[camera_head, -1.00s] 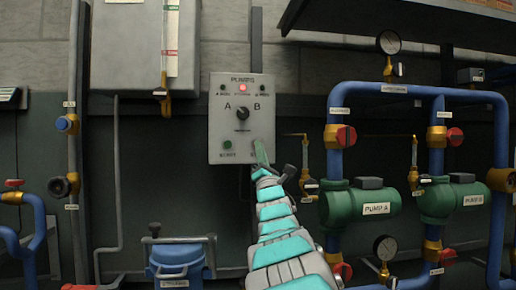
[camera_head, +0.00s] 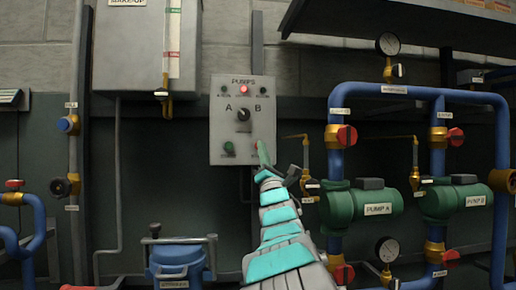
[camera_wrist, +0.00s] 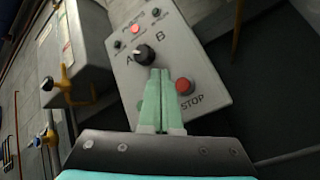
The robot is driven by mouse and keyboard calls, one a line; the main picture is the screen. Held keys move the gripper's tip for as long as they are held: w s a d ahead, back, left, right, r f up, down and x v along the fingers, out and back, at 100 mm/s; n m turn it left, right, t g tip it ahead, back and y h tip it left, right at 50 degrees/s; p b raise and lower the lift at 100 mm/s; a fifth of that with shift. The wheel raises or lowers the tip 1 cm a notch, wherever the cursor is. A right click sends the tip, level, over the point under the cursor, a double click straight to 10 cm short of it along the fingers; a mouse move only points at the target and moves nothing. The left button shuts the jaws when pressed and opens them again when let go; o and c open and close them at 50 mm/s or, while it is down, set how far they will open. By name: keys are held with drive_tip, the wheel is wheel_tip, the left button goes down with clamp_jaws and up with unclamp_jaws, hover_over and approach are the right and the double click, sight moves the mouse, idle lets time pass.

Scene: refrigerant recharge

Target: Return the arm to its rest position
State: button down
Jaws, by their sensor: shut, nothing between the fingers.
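My gripper (camera_head: 264,156) is at the lower right of the grey PUMPS panel in the head view, its green fingers in front of the panel's lower right corner. In the wrist view my gripper (camera_wrist: 161,72) has its fingers together and empty, pointing at the panel (camera_wrist: 190,60). The panel (camera_head: 243,140) carries a lit red lamp (camera_head: 244,89), a black A/B knob (camera_head: 243,115) and a green button (camera_head: 228,147). A red STOP button (camera_wrist: 184,86) shows just right of the fingertips in the wrist view. I cannot tell whether the fingers touch the panel.
Blue pipes with green pump A (camera_head: 362,203) and another green pump (camera_head: 452,198) stand at the right. A grey tank (camera_head: 146,45) hangs at the upper left. A dark shelf (camera_head: 400,18) juts out at the upper right.

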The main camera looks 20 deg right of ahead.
wheel_tip(320, 180, down, 15)
drive_tip(key=s+m+g+h, duration=0.2)
drive_tip(key=m+g, duration=0.7)
drive_tip(key=m, duration=0.2)
drive_tip(key=s+a+f+m+g+y, duration=0.1)
drive_tip(key=s+a+f+m+g, duration=0.1)
drive_tip(key=s+f, duration=0.3)
drive_tip(key=s+a+f+m+g+y, duration=0.1)
drive_tip(key=s+a+f+m+g, duration=0.15)
drive_tip(key=f, duration=0.45)
drive_tip(key=s+a+f+m+g+y, duration=0.1)
drive_tip(key=s+a+f+m+g, duration=0.2)
drive_tip(key=f, duration=0.4)
drive_tip(key=s+a+f+m+g+y, duration=0.1)
drive_tip(key=s+a+f+g, duration=0.3)
drive_tip(key=s, duration=0.8)
drive_tip(key=s+a+f+m+g+y, duration=0.1)
drive_tip(key=s+a+f+m+g, duration=0.3)
drive_tip(key=s, duration=0.9)
drive_tip(key=s+a+f+m+g+y+p, duration=0.1)
drive_tip(key=s+a+f+m+g, duration=0.2)
drive_tip(key=s+f, duration=0.5)
drive_tip(key=s+a+g, duration=0.1)
drive_tip(key=s, duration=0.3)
drive_tip(key=shift+s+a+f+y, duration=0.15)
drive_tip(key=shift+s+f+y, duration=0.1)
drive_tip(key=shift+y, duration=0.15)
